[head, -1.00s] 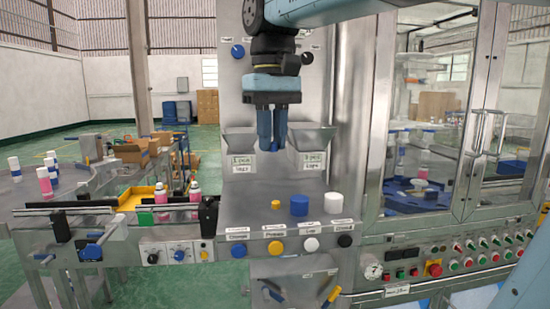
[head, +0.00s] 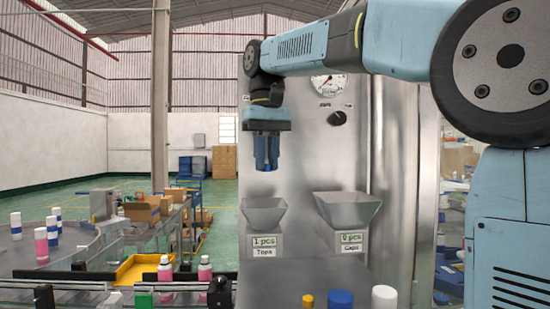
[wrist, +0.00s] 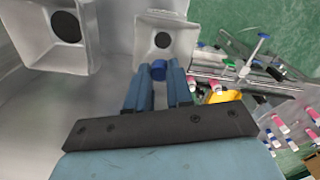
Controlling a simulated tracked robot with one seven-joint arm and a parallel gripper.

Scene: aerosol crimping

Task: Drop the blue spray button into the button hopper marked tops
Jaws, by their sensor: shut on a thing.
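My gripper (head: 266,167) points down above the metal hopper marked Tops (head: 264,217), with a visible gap between them in the head view. In the wrist view its two blue fingers (wrist: 157,80) are shut on the small blue spray button (wrist: 158,69), held at the fingertips. The button is hard to tell from the blue fingers in the head view. The Tops hopper also shows in the wrist view (wrist: 182,42), just beyond the button, with a dark round hole at its bottom. The hopper's display reads 1 pcs.
A second hopper, marked Caps (head: 348,209), is to the right, reading 0 pcs. Yellow (head: 307,300), blue (head: 341,299) and white (head: 384,296) pieces stand below. Pink bottles (head: 165,274) stand on the conveyor at left. The metal panel is close behind my gripper.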

